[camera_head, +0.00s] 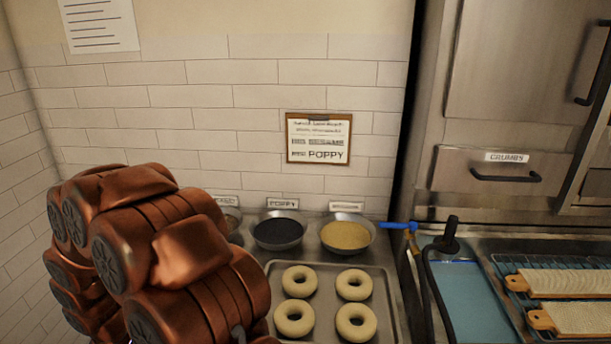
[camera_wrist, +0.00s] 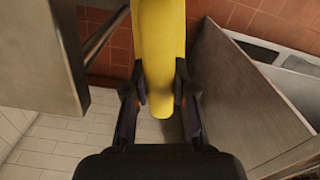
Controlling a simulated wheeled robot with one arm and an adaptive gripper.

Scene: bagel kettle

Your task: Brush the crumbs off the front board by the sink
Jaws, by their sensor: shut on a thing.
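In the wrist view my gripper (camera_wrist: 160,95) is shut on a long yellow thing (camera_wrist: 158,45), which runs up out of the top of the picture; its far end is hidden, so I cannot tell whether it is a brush. In the head view my gripper is not seen. Two wooden boards lie on a rack by the sink (camera_head: 474,292) at the right. The front board (camera_head: 580,318) is nearer to me, and the back board (camera_head: 560,282) lies behind it. Both have pale, ribbed tops with round-holed handles pointing left. Crumbs are too small to make out.
A tray (camera_head: 384,290) with several bagels (camera_head: 299,281) lies at the centre, with bowls of poppy (camera_head: 278,231) and pale seeds (camera_head: 346,234) behind it. A black faucet (camera_head: 447,243) stands by the sink. A drawer labelled CRUMBS (camera_head: 500,174) is above, shut.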

